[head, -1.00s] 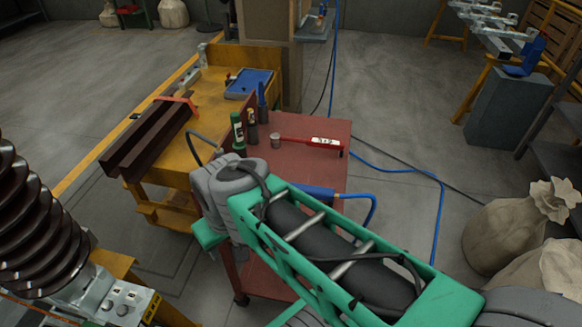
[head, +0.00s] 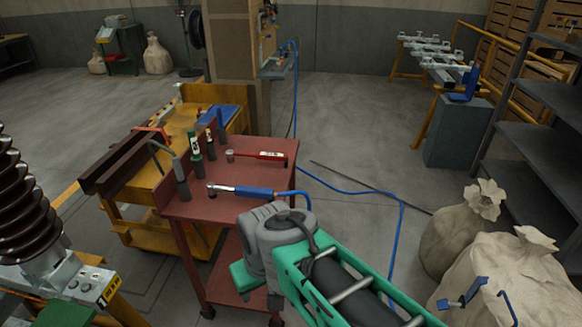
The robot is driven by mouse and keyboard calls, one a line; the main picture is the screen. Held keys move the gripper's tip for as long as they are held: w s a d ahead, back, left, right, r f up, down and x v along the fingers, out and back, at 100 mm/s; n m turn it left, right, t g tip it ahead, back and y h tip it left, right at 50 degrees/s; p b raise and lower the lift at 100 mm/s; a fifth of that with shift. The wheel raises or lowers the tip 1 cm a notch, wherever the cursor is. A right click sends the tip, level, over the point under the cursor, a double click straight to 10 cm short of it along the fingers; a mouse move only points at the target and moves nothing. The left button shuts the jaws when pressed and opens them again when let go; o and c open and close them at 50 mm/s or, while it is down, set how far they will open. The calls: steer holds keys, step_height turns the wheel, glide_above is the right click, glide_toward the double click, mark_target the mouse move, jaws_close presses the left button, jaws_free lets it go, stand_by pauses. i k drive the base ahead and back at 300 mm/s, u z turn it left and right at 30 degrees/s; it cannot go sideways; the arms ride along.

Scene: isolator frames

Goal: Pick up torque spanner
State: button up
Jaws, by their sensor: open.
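A red bar-shaped tool with a white label (head: 267,155), which looks like the torque spanner, lies across the back of the red cart top (head: 225,172). A second tool with a metal shaft and blue handle (head: 253,191) lies nearer the cart's front edge. A blue hose runs from that handle. My green and grey arm reaches in from the bottom right and overlaps the cart's front right side. Its grey joint is just below the blue handle in the picture. No gripper fingers can be made out.
Upright bottles and cylinders (head: 195,145) stand on the cart's left side, by a small metal cup (head: 230,156). A yellow bench (head: 155,185) adjoins at left. Sacks (head: 460,228) and shelving (head: 535,150) stand at right.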

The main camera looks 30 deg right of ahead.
mark_target(230, 154)
steer(key=z, duration=0.25)
steer(key=k, duration=0.55)
steer(key=u, duration=0.55)
steer(key=i, duration=1.05)
steer(key=z, duration=0.45)
steer(key=i, duration=0.6)
steer(key=z, duration=0.7)
steer(key=k, duration=0.5)
steer(key=u, duration=3)
